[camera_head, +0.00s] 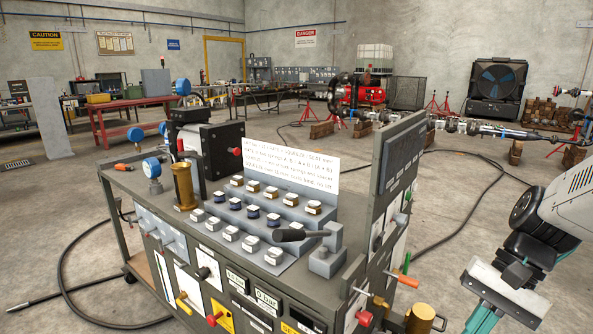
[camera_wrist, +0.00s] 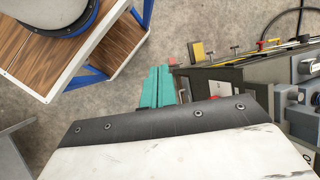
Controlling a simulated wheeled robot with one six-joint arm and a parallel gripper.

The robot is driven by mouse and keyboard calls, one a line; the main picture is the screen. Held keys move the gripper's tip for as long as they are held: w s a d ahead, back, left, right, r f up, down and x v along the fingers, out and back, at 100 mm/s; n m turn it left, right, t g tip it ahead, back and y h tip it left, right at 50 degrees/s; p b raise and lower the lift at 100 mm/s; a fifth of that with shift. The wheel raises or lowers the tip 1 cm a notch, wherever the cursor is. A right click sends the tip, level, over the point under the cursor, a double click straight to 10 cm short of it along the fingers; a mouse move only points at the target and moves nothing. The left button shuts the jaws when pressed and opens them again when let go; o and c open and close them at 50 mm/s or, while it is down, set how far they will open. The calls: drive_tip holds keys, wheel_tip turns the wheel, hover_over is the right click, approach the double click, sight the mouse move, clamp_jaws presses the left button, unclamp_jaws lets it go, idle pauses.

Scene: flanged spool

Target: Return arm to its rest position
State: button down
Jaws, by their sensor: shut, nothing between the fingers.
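My gripper (camera_head: 481,320) shows at the lower right of the head view, its teal fingers running off the bottom edge. My arm, white and dark grey, comes in from the right edge above it. In the wrist view, my gripper's teal fingers (camera_wrist: 158,72) lie side by side with no object between them. The gripper is to the right of the control bench (camera_head: 140,190) and apart from it in the head view. My white and dark wrist cover hides much of the lower wrist view.
The bench carries gauges, buttons and an upright panel (camera_head: 398,165); it also shows at right in the wrist view (camera_wrist: 225,78). A wood-topped stand with blue legs (camera_wrist: 40,55) is at upper left there. Black hoses (camera_head: 455,222) lie on the concrete floor.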

drive_tip(key=s+a+r+n+t+h, duration=0.1)
drive_tip(key=s+r+n+t+h, duration=0.2)
drive_tip(key=s+r+n+h, duration=0.2)
drive_tip(key=s+r+n, duration=0.2)
drive_tip(key=s+r, duration=0.1)
drive_tip(key=shift+t+h, duration=0.4)
drive_tip(key=shift+r, duration=0.1)
idle(0.4)
